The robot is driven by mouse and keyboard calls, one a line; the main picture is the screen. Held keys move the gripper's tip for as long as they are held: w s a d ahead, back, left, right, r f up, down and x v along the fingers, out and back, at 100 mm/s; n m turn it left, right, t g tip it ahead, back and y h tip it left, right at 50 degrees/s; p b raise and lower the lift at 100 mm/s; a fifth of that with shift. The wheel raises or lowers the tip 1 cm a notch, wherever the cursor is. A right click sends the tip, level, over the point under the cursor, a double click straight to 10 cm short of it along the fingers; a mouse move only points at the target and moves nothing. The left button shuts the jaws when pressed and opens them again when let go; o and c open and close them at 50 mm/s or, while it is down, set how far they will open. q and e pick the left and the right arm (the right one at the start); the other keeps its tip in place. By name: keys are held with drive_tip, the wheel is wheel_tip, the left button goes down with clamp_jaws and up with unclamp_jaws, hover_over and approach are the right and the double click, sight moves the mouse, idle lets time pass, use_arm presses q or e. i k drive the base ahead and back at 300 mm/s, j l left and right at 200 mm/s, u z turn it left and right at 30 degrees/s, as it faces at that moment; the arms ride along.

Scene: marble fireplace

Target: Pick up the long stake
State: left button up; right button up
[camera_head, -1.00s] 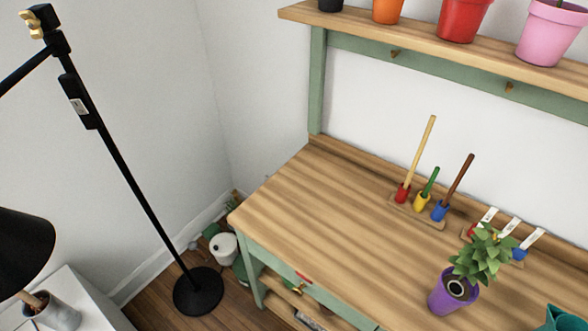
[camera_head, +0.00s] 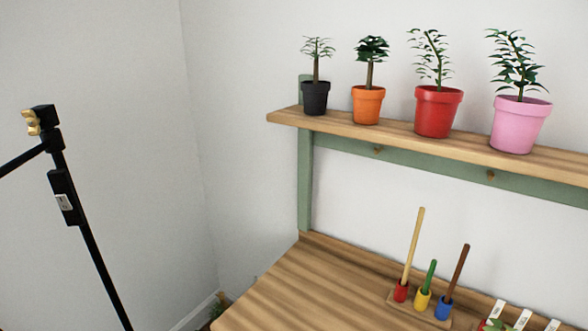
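Three stakes stand upright in coloured holders on a small wooden base (camera_head: 420,312) on the bench top. The long stake (camera_head: 414,243) is light tan and the tallest, tilted slightly right, in the red holder (camera_head: 401,291). A short green stake (camera_head: 429,276) stands in the yellow holder (camera_head: 423,300). A brown stake (camera_head: 459,268) of middle length stands in the blue holder (camera_head: 444,308). Neither of my grippers shows in the head view.
The wooden bench top (camera_head: 300,290) is clear left of the stakes. White labels (camera_head: 497,310) stand at lower right. Above, a shelf (camera_head: 400,135) holds a black pot (camera_head: 315,98), orange pot (camera_head: 368,105), red pot (camera_head: 438,112) and pink pot (camera_head: 519,124). A black floor lamp (camera_head: 88,245) stands left.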

sight(421, 211)
drive_tip(key=l+z, duration=0.35)
drive_tip(key=i+z, duration=0.15)
drive_tip(key=z, duration=0.25)
